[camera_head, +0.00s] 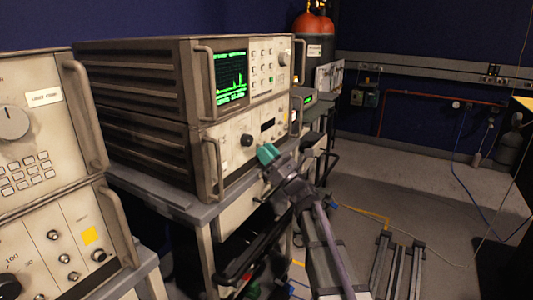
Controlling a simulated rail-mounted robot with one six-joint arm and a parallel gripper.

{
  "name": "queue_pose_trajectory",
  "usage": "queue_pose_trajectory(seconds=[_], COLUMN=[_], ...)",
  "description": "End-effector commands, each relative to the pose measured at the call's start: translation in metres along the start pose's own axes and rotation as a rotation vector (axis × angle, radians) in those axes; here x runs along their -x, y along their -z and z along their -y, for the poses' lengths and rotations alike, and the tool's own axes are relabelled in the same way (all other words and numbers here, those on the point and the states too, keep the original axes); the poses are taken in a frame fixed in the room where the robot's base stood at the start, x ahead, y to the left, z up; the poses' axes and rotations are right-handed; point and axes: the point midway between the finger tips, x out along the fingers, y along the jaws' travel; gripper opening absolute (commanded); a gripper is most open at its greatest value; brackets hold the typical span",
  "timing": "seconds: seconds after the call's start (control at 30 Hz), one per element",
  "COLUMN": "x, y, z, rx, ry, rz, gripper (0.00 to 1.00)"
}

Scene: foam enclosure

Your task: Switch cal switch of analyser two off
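A stacked instrument with a green trace screen (230,77) stands on a grey cart in the middle. Its upper unit (262,68) has several small buttons and a round knob (284,58). Its lower unit (225,135) has a dark knob (247,140) and a small dark display (267,125). My gripper (267,153), with teal fingers, is in front of the lower unit's panel and hides part of it. I cannot tell whether it touches the panel or is open. No cal switch or analyser number can be made out.
Another instrument stack (45,120) with a large knob and keypad stands at the near left. Metal handles (213,165) stick out from the panels. Cables (455,165) cross the floor at right, where there is open room.

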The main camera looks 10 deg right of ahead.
Motion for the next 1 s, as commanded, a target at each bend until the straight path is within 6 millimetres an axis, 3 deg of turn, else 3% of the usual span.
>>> queue_pose_trajectory(seconds=[0.13,0.4,0.47,0.8,1.0], x=[0.0,0.005,0.014,0.096,0.109], y=[0.0,0.001,0.003,0.005,0.001], z=[0.0,0.0,0.0,-0.001,0.0], rx=[0.0,0.0,0.001,0.002,0.0], ry=[0.0,0.0,0.001,0.002,0.0], rz=[0.0,0.0,-0.001,0.0,0.0], gripper=[0.36,0.36,0.36,0.36,0.36])
